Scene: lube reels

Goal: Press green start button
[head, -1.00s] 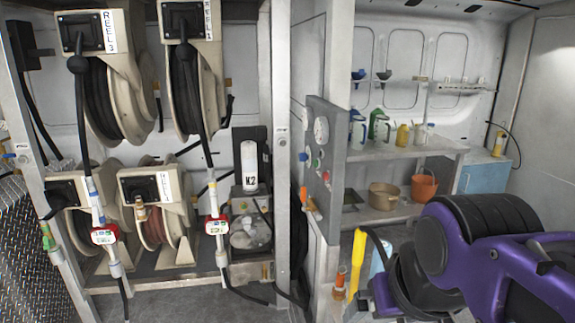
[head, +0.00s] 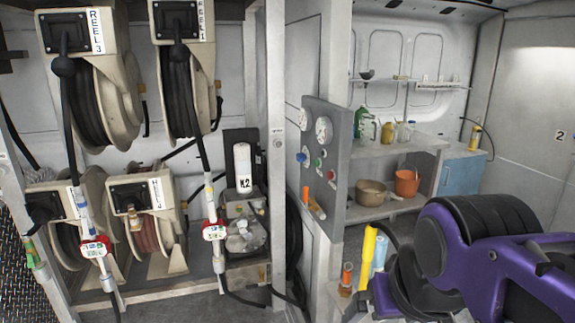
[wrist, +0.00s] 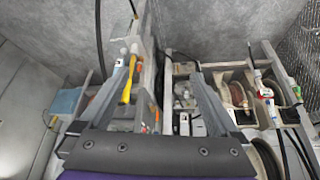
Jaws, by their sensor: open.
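The grey control panel (head: 338,135) stands upright on the post right of the reels in the head view. My purple arm fills the lower right of the head view, apart from the panel; the fingers are not clear there. The green button cannot be made out in the wrist view.
Hose reels (head: 100,95) and hanging hoses with red-and-white meters fill the left. A yellow tube (head: 364,258) stands below the panel, close to my arm. A shelf (head: 400,150) with bottles, a pot and an orange bucket (head: 407,183) is behind. Floor shows by the reels.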

